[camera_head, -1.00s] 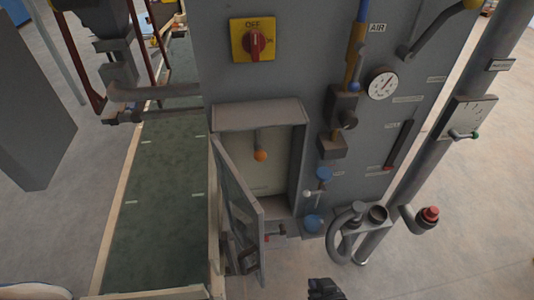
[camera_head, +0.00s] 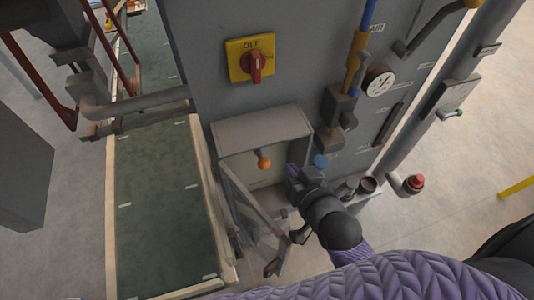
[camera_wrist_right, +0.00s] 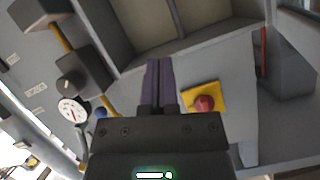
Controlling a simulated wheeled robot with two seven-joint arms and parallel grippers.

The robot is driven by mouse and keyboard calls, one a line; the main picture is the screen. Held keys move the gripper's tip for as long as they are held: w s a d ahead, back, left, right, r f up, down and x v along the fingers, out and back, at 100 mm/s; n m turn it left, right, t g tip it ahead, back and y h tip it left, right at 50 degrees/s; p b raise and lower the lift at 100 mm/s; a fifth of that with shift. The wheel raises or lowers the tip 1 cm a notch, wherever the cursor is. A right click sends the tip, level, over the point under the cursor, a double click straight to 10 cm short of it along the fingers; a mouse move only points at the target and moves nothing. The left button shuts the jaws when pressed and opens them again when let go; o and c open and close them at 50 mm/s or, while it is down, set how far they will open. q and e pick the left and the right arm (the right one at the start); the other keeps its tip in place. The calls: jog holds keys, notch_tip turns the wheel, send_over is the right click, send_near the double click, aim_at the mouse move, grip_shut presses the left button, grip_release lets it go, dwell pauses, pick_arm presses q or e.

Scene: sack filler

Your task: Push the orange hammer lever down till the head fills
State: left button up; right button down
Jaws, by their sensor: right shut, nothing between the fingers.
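The orange hammer lever shows as an orange ball knob (camera_head: 264,162) on a short stem, inside an open grey box (camera_head: 262,130) on the machine's front. My right gripper (camera_head: 293,172) is at the right side of the box's opening, a little right of the knob and apart from it in the picture. In the right wrist view its two dark fingers (camera_wrist_right: 160,80) lie together, shut, with nothing between them. I cannot pick out the orange knob in the wrist view. My left gripper is not in view.
The box's hinged door (camera_head: 258,215) stands open below left. A yellow plate with a red switch (camera_head: 255,68) is above the box, and it also shows in the wrist view (camera_wrist_right: 204,103). A gauge (camera_head: 379,82) and pipes are to the right. A green conveyor (camera_head: 160,220) runs left.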

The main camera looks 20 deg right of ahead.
jog(key=b, duration=0.1)
send_over(260, 157)
jog(key=s+d, duration=0.3)
notch_tip(260, 157, down, 4)
jog(key=shift+s+a+f+b, duration=0.15)
jog(key=shift+a+f, duration=0.1)
jog(key=shift+f, duration=0.35)
jog(key=shift+s+a+f+b, duration=0.15)
jog(key=shift+a+f, duration=0.1)
jog(key=shift+f, duration=0.35)
jog(key=shift+s+a+f+b, duration=0.15)
jog(key=shift+a+f, duration=0.1)
jog(key=shift+f, duration=0.35)
